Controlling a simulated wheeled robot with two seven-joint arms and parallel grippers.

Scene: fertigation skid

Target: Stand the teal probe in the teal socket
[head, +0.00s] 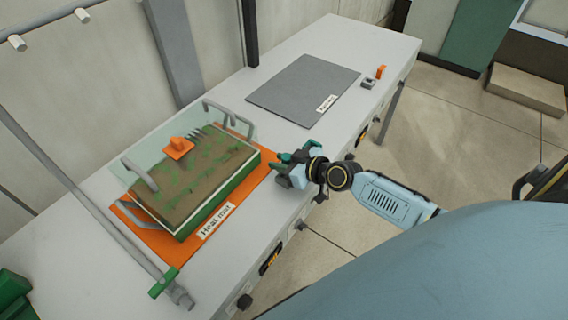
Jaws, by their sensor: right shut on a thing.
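My right gripper (283,174) comes in from the right over the front edge of the bench, just right of the orange heat mat. It is shut on a small teal thing (301,153), which looks like the teal probe. The fingers partly hide it, and its exact tilt cannot be told. I cannot make out a teal socket in the head view. My left gripper is not in view.
A grey mat (296,88) lies farther back. A small grey block (368,83) and orange piece (381,71) sit beyond. Bare bench lies between the mats.

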